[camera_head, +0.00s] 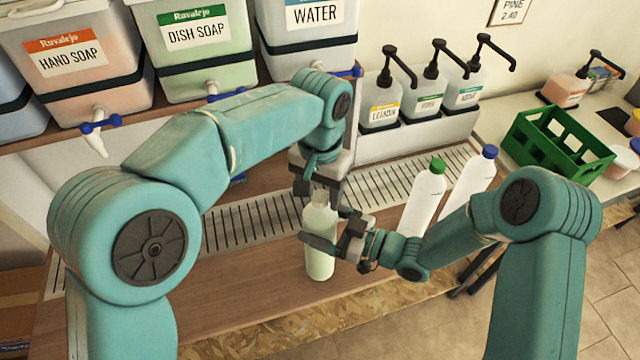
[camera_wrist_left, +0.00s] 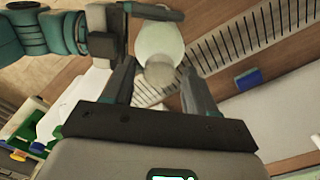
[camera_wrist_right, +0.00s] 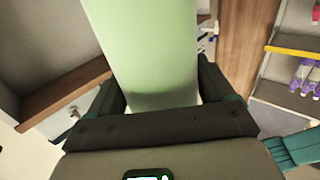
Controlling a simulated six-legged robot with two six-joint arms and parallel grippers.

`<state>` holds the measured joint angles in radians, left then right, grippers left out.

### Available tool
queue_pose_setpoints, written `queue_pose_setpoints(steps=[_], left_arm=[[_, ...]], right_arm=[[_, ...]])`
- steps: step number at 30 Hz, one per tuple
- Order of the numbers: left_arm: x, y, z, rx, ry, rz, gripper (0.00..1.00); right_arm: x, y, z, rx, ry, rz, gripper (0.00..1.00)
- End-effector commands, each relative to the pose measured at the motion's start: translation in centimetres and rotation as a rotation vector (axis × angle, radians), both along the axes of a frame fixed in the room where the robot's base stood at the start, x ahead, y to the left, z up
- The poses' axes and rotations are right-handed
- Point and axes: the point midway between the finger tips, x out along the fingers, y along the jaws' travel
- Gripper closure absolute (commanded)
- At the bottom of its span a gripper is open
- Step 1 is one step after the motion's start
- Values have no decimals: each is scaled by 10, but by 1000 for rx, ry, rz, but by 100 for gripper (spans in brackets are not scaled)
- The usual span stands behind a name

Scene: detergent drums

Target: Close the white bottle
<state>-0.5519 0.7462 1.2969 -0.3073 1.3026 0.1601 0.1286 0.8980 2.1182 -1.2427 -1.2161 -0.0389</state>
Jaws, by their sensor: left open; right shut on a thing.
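The white bottle (camera_head: 320,262), pale green in its body, stands upright at the counter's front. My right gripper (camera_head: 322,243) is shut on its body; the bottle's pale green side fills the middle of the right wrist view (camera_wrist_right: 145,45). My left gripper (camera_head: 318,186) points down over the bottle's top. Its fingers are open, one on each side of the neck, in the left wrist view (camera_wrist_left: 160,90). There the bottle (camera_wrist_left: 159,40) has a pale grey round top between the fingers. I cannot tell whether that top is a cap or the bare neck.
Two white bottles, one green-capped (camera_head: 425,195), one blue-capped (camera_head: 472,185), stand to the right. Behind are pump bottles (camera_head: 380,103), a slotted drain strip (camera_head: 385,185) and drums with taps (camera_head: 95,125). A green crate (camera_head: 555,145) stands at right. The counter left of the bottle is clear.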

Motion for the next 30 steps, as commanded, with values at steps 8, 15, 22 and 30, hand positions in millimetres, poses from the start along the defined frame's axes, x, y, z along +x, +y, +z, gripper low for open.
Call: queue_pose_setpoints(steps=[8,15,22,30], left_arm=[[0,0,0,0,0,0,98],[0,0,1,0,0,-4,100],[0,0,1,0,0,-4,36],[0,0,2,0,-1,-4,36]], right_arm=[[1,0,2,3,-5,0,100],[0,0,2,3,-5,0,100],[1,0,2,3,-5,0,100],[0,0,2,3,-5,0,100]])
